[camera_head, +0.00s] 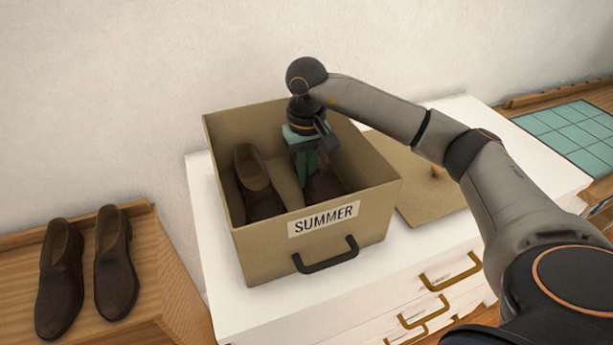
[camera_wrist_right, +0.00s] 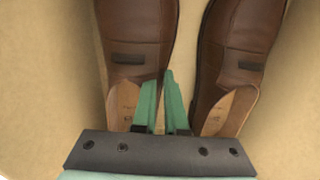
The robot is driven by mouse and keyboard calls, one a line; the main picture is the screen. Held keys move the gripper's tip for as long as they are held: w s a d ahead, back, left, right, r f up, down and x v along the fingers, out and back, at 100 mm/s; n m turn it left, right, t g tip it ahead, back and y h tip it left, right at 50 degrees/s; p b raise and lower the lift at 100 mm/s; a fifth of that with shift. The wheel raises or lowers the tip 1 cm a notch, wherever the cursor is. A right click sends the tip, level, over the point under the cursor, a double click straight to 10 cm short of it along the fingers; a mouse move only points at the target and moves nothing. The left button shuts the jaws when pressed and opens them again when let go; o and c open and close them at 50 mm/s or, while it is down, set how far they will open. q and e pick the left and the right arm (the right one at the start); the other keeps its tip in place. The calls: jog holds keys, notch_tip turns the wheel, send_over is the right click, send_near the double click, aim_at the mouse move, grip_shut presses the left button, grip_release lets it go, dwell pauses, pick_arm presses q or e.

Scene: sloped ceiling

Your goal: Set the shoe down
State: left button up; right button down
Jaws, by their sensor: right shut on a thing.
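A tan box (camera_head: 255,248) labelled SUMMER stands open on a white drawer unit. Inside it are two brown leather shoes. The left one (camera_head: 265,205) lies beside the left wall. My right gripper (camera_head: 308,170) reaches down into the box, its green fingers shut on the side edge of the right shoe (camera_head: 322,187). In the right wrist view that held shoe is on the left (camera_wrist_right: 137,40), and the other shoe (camera_wrist_right: 240,45) is on the right, a narrow gap between them. I cannot tell whether the held shoe touches the box floor. My left gripper is out of view.
Another pair of dark brown shoes (camera_head: 112,265) stands on a wooden surface (camera_head: 165,285) at the left. A tan lid-like board (camera_head: 425,195) lies right of the box. A green tiled mat (camera_head: 575,130) is at the far right. The box walls closely surround the gripper.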

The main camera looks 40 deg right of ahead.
jog(key=shift+f, duration=0.45)
jog(key=shift+f, duration=0.2)
jog(key=c, duration=1)
grip_release()
jog(key=shift+o, duration=0.2)
notch_tip(320, 180, up, 12)
jog(key=shift+r, duration=0.2)
